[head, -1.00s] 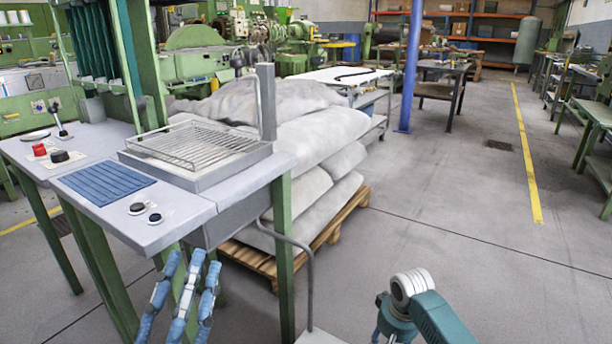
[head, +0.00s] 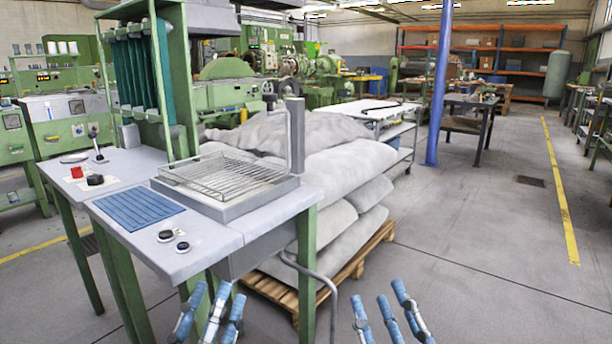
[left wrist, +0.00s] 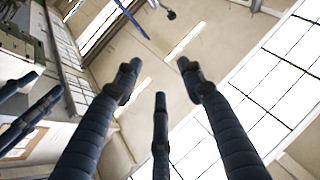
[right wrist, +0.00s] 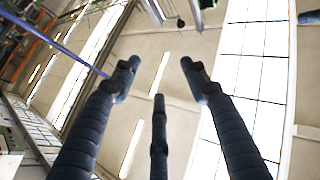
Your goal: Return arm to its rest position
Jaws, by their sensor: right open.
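My left gripper (head: 208,312) is at the bottom of the head view, in front of the workbench, with its blue fingers pointing up. In the left wrist view its fingers (left wrist: 158,80) are spread apart with nothing between them. My right gripper (head: 385,315) is at the bottom centre of the head view, to the right of the left one, also pointing up. In the right wrist view its fingers (right wrist: 158,80) are spread and empty. Both wrist views look up at the ceiling.
A grey workbench (head: 205,250) with a blue ribbed mat (head: 138,208) and a wire rack (head: 222,178) stands close at the left. Stacked sacks (head: 335,165) lie on a wooden pallet (head: 375,250) behind it. A blue post (head: 439,90) stands further back. The floor (head: 480,265) at right is clear.

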